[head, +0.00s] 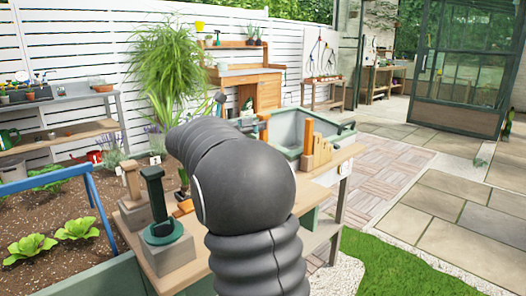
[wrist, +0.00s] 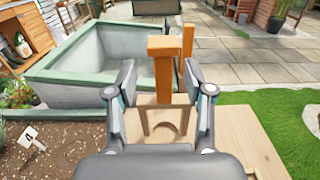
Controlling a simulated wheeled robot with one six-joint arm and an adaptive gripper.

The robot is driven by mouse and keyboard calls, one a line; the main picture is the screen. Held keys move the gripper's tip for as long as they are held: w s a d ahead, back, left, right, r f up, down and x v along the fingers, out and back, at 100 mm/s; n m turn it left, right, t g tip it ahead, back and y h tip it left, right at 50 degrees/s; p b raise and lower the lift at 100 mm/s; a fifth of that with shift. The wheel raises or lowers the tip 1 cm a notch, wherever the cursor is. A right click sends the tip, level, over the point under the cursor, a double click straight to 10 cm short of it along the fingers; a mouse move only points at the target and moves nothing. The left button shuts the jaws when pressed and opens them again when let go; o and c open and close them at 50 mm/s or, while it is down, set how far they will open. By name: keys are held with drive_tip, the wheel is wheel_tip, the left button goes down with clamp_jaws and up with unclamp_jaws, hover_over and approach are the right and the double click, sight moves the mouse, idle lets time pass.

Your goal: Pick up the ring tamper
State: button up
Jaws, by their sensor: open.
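In the wrist view, my open gripper (wrist: 160,78) has one finger on each side of an upright orange wooden handle (wrist: 164,68) with a wider flat top. Below the handle is a paler wooden piece with a rounded notch (wrist: 164,122). A gap shows between each finger and the handle. I cannot tell whether this is the ring tamper. In the head view, a dark green upright tool with a round base (head: 156,200) and a wooden-handled tool (head: 132,182) stand on blocks at the left.
A second wooden post (wrist: 188,45) stands close behind the handle. A green-rimmed grey basin (wrist: 70,80) lies beyond and left. A planter bed (head: 60,255) with leafy plants is at the left. Grass (head: 410,270) and paving lie right.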

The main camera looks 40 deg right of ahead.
drive_tip(key=d, duration=0.4)
clamp_jaws()
drive_tip(key=shift+r, duration=0.1)
